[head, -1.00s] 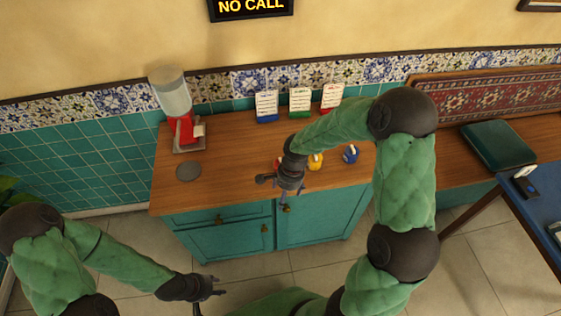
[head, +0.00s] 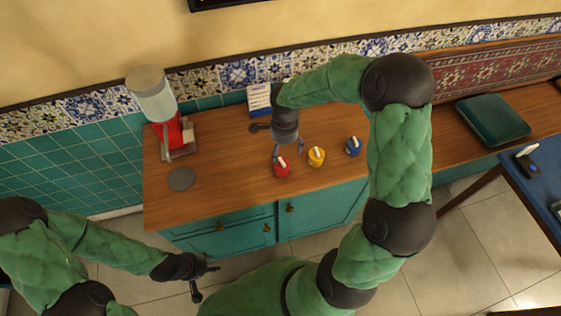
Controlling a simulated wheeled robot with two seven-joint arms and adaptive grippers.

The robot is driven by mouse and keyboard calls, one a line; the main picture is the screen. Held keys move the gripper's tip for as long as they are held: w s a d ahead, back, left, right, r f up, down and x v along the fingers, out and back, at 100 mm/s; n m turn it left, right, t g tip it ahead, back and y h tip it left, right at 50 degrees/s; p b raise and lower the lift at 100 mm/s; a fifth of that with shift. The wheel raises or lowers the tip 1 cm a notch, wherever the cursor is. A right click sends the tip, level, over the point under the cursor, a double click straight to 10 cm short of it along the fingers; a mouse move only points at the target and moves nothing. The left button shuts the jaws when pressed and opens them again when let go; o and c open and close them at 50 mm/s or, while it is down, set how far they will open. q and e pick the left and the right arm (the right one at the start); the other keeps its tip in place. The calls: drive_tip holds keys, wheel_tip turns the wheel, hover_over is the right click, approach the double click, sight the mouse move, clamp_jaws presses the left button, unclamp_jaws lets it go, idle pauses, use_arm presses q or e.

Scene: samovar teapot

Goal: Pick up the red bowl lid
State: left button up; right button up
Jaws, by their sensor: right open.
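The small red bowl (head: 281,170) stands on the wooden counter, with its red lid (head: 283,162) and a pale handle on top. My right gripper (head: 288,150) is open and empty, pointing down just behind and above the red bowl lid, its fingers apart. I cannot tell whether a finger touches it. My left gripper (head: 206,283) is low at the front left, away from the counter, with its fingers spread and empty.
A yellow bowl (head: 316,156) and a blue bowl (head: 353,146) stand right of the red one. A red dispenser (head: 172,131) and a dark grey disc (head: 182,178) are at the left. A card (head: 259,99) stands at the back. The counter's left-middle is clear.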

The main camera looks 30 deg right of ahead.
sight(282, 161)
drive_tip(key=shift+f, duration=0.8)
drive_tip(key=shift+w+f, duration=0.1)
drive_tip(key=shift+f, duration=0.45)
drive_tip(key=shift+f+b, duration=0.3)
drive_tip(key=shift+f, duration=0.1)
wheel_tip(282, 161, down, 4)
drive_tip(key=shift+w+a+f+b, duration=0.1)
drive_tip(key=shift+f+b, duration=0.05)
drive_tip(key=shift+b, duration=0.3)
drive_tip(key=c, duration=1.1)
drive_tip(key=shift+c, duration=0.6)
